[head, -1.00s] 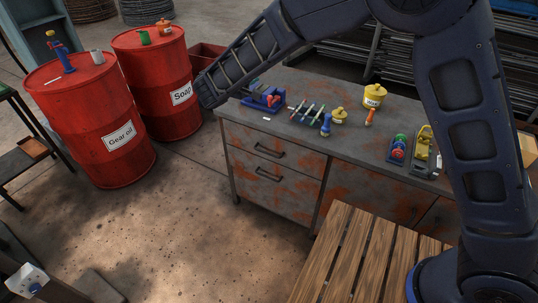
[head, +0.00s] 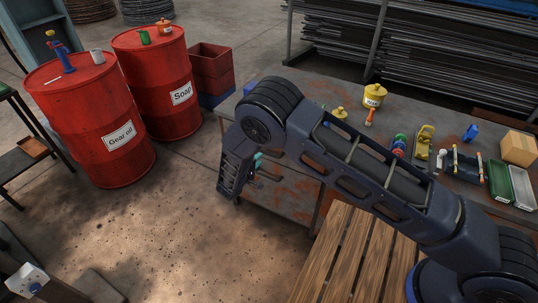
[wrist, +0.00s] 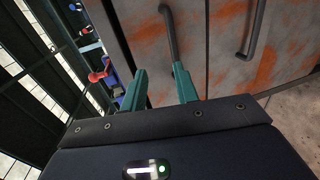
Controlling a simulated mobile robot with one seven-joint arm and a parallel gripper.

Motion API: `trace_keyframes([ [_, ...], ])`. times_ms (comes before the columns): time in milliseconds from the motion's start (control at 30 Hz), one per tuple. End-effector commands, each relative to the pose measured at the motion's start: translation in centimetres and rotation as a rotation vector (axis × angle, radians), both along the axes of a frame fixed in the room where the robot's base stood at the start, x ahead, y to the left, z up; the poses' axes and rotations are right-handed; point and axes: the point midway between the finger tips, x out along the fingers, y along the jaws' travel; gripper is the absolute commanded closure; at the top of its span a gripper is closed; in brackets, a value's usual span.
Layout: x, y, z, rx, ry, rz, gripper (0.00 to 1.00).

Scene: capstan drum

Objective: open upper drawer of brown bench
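The brown bench (head: 300,193), grey with rusty brown patches, stands in the middle of the head view; my arm covers much of its front. In the wrist view the upper drawer (wrist: 191,25) looks closed, with its dark bar handle (wrist: 170,32) at the fingertips. My gripper (wrist: 159,73) is open, its two teal fingers apart. The right fingertip overlaps the near end of the handle; whether they touch I cannot tell. The lower drawer's handle (wrist: 253,30) is further right. In the head view my gripper (head: 257,160) shows only partly, at the drawer front.
A wooden slatted surface (head: 340,250) stands close in front of the bench. Red drums (head: 165,85) stand to the left. Tools, a yellow pot (head: 374,96) and a cardboard box (head: 518,148) are on the benchtop.

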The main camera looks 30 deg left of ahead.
Motion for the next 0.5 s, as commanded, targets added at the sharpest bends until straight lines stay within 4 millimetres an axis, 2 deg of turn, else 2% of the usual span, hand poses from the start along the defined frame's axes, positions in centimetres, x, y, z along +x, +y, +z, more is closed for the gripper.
trace_keyframes([
  [33,0.0,0.0,-1.1,-0.001,0.000,0.000,0.70],
  [100,0.0,0.0,-1.9,-0.001,0.000,0.000,0.70],
  [267,0.4,0.0,-2.7,0.000,0.000,0.000,0.70],
  [500,3.4,0.0,-3.3,0.001,0.000,-0.002,0.70],
])
